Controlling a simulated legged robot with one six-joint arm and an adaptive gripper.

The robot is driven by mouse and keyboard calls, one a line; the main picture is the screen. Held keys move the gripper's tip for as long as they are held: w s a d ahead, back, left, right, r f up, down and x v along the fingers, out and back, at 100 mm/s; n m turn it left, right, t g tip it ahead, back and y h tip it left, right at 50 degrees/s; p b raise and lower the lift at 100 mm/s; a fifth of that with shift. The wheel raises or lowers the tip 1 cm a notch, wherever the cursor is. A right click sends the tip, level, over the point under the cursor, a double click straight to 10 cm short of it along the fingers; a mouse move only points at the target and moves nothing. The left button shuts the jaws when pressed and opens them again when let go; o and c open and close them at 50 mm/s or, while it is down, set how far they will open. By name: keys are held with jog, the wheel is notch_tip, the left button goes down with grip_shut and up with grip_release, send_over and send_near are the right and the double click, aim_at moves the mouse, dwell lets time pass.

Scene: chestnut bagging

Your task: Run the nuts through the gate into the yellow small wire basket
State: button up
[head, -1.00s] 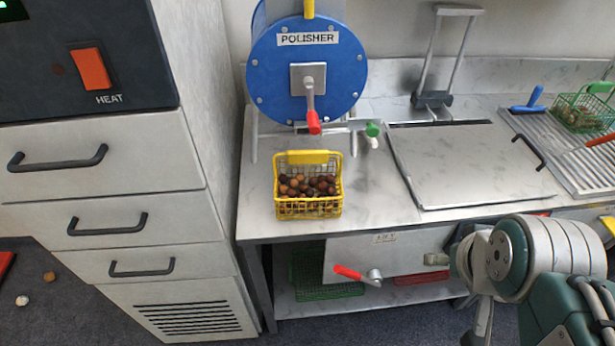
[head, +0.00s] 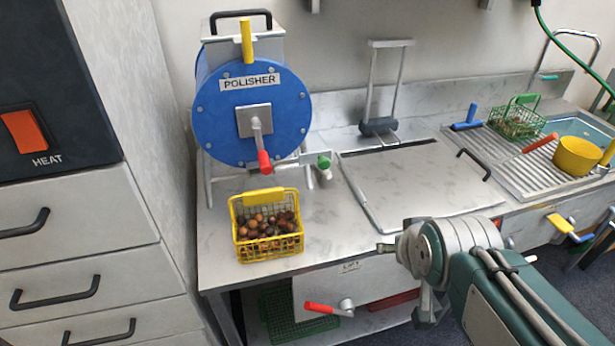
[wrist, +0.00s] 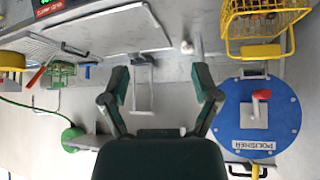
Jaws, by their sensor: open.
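The yellow small wire basket (head: 240,247) stands on the counter in front of the polisher, with brown nuts (head: 268,224) inside it. The blue polisher drum (head: 222,128) has a red-handled crank on its face. A small spout with a green knob (head: 324,162) sits at its lower right, above the counter. In the wrist view, which looks upside down, the basket (wrist: 232,47) and polisher (wrist: 287,120) are at the right. My gripper (wrist: 162,78) is open and empty, its fingers apart and clear of the basket. In the head view its fingers cannot be made out.
A flat metal lid (head: 420,188) covers the counter to the right. Beyond it are a green wire basket (head: 515,122) and a yellow pot (head: 577,156) on the drainer. A red-handled lever (head: 322,307) is on the counter's front. A drawer cabinet (head: 88,240) stands left.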

jog(key=w+a+f+n+t+y, duration=0.1)
jog(key=w+t, duration=0.1)
jog(key=w, duration=0.4)
jog(key=w+a+f+t, duration=0.1)
jog(key=w+a+t, duration=0.1)
jog(key=w, duration=0.4)
jog(key=n+t+y, duration=0.2)
jog(key=t+y, duration=0.2)
jog(key=t, duration=0.2)
send_near(325, 166)
jog(key=x, duration=1.1)
jog(key=shift+s, duration=0.1)
grip_shut()
